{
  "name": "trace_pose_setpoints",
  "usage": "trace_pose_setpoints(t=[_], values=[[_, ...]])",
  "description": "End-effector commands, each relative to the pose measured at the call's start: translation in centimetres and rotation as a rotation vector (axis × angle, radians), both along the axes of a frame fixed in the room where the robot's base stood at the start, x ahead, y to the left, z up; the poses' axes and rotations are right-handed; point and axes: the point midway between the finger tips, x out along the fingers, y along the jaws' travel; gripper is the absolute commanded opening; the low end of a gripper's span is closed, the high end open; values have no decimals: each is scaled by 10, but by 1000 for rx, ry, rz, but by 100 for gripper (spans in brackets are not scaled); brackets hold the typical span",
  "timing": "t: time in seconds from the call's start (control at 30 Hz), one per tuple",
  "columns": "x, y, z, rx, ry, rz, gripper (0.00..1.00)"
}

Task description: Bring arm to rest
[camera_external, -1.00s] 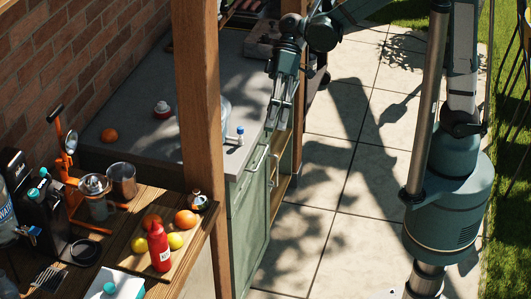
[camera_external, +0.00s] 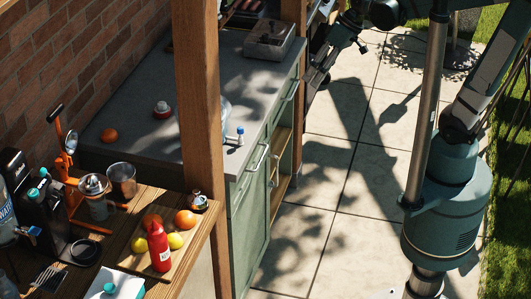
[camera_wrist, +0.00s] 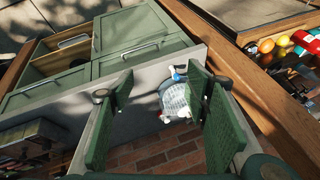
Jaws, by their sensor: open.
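My gripper (camera_wrist: 160,122) is open and empty in the wrist view, its two green finger pads wide apart. Between and beyond the pads show the grey counter edge and the sink area with a blue-topped tap (camera_wrist: 178,74). In the external view my gripper (camera_external: 309,92) hangs beside the far end of the counter, over the patio side. Its fingers are dark and partly in shadow there. It appears apart from the counter and holds nothing.
A wooden post (camera_external: 197,120) stands in front. The wooden table holds a red bottle (camera_external: 159,247) and fruit. The paved floor is clear.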

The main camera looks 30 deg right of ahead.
Motion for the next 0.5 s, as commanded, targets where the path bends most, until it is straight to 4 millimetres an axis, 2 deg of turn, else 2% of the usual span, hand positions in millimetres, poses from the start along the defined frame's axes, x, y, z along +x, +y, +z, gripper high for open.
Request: trace_pose_setpoints(t=[0.03, 0.3, 0.5], values=[[3, -17, -2, -11, -17, -38, 47], [16, -96, -4, -72, -103, -221, 47], [18, -155, -6, -120, -169, -350, 47]])
